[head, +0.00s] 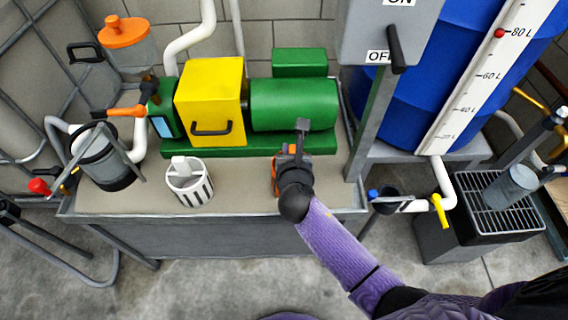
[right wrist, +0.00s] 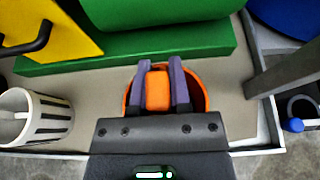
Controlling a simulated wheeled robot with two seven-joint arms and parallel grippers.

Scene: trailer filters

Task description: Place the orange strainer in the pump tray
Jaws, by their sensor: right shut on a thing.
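The orange strainer (right wrist: 157,92) is between the fingers of my right gripper (right wrist: 160,88), which is shut on its upright middle part. Its round orange rim shows around the fingers in the right wrist view. In the head view my right gripper (head: 296,145) hides most of the strainer, and only a little orange (head: 275,178) shows. The strainer is over the right part of the pump tray (head: 235,168), in front of the green pump motor (head: 292,104). Whether it touches the tray floor, I cannot tell. My left gripper is not in view.
A white slotted strainer (head: 190,183) stands in the tray to the left. A clear filter housing (head: 100,160) is at the tray's left end. The yellow pump cover (head: 210,92) is behind. A grey post (head: 372,125) rises at right. Bare tray floor lies between the strainers.

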